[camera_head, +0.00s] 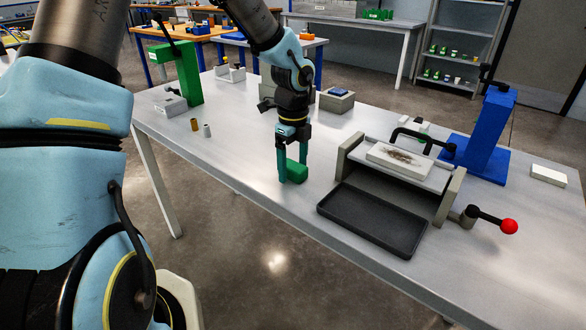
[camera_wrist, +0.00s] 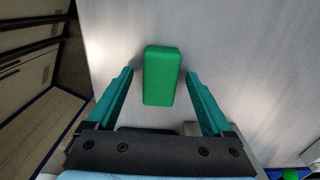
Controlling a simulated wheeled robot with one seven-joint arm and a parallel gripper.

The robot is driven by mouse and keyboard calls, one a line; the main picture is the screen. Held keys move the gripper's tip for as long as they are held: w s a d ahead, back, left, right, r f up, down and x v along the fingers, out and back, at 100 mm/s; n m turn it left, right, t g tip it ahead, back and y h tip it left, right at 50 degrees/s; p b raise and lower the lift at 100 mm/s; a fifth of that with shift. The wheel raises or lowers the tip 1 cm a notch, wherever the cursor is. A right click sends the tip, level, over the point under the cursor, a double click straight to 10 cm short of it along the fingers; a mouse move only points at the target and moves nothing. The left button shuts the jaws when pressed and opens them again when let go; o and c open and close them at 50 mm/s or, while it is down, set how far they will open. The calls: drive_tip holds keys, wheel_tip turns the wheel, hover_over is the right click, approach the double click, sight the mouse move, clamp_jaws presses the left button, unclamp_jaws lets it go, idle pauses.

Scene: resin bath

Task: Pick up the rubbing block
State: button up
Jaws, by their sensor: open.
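The rubbing block appears to be the green block (camera_head: 297,171), lying on the grey table near its front edge. In the wrist view the green block (camera_wrist: 161,75) lies between and a little beyond the fingertips, with a gap on each side. My gripper (camera_head: 293,170) is open, with its teal fingers pointing down around the block. In the wrist view my gripper (camera_wrist: 159,72) holds nothing. Whether the fingertips touch the table cannot be told.
A frame with a white stained slab (camera_head: 399,158) and a black tray (camera_head: 372,219) stands to the right, with a red-knobbed handle (camera_head: 508,226). A blue stand (camera_head: 486,135) is behind it. A green stand (camera_head: 188,72) and two small cylinders (camera_head: 207,131) are left. The table around the block is clear.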

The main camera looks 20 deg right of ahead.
drive_tip(key=shift+f, duration=0.15)
clamp_jaws()
idle(0.6)
